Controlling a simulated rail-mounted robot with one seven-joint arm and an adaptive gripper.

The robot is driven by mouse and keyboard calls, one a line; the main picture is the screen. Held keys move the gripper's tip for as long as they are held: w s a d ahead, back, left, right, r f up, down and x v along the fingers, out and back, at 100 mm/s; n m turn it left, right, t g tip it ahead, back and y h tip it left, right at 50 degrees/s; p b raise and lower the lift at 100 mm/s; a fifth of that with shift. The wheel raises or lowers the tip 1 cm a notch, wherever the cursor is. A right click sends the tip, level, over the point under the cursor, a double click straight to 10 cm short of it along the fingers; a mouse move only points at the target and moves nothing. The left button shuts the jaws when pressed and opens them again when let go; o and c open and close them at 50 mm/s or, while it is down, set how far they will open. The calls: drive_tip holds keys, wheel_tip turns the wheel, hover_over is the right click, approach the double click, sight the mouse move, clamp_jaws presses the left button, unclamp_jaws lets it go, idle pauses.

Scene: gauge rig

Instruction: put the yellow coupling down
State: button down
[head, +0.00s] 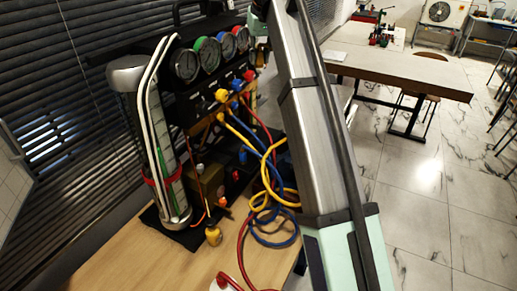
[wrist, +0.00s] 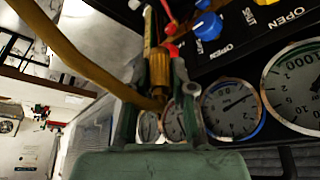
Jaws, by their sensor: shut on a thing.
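The yellow coupling (wrist: 158,75) is a ribbed, brass-coloured piece between my gripper's fingers (wrist: 157,85) in the wrist view. My gripper is shut on it. A thick yellow hose (wrist: 75,62) curves in from the upper left and meets the coupling near the fingers. The coupling is in front of the black gauge panel, close to red and blue knobs; whether it touches the panel I cannot tell. In the head view my arm hides most of the gripper and I cannot make out the held coupling.
The gauge rig (head: 180,98) carries several round dials and coloured knobs. Yellow, blue and red hoses (head: 270,235) loop onto the wooden bench (head: 150,265). A glass cylinder (head: 150,150) stands at left. A small yellow fitting (head: 213,236) is at the bench front. Bare bench shows at front left.

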sight(256, 144)
drive_tip(key=shift+s+a+r, duration=0.15)
drive_tip(key=shift+a+r, duration=0.1)
drive_tip(key=shift+r, duration=0.3)
drive_tip(key=shift+s+a+f, duration=0.1)
drive_tip(key=shift+s, duration=0.05)
wheel_tip(256, 144, down, 27)
drive_tip(key=p, duration=0.6)
drive_tip(key=shift+f, duration=0.1)
drive_tip(key=shift+f, duration=0.2)
drive_tip(key=c, duration=1)
unclamp_jaws()
drive_tip(key=shift+r, duration=0.1)
drive_tip(key=b+v, duration=0.2)
drive_tip(key=v, duration=1)
drive_tip(key=shift+r, duration=0.1)
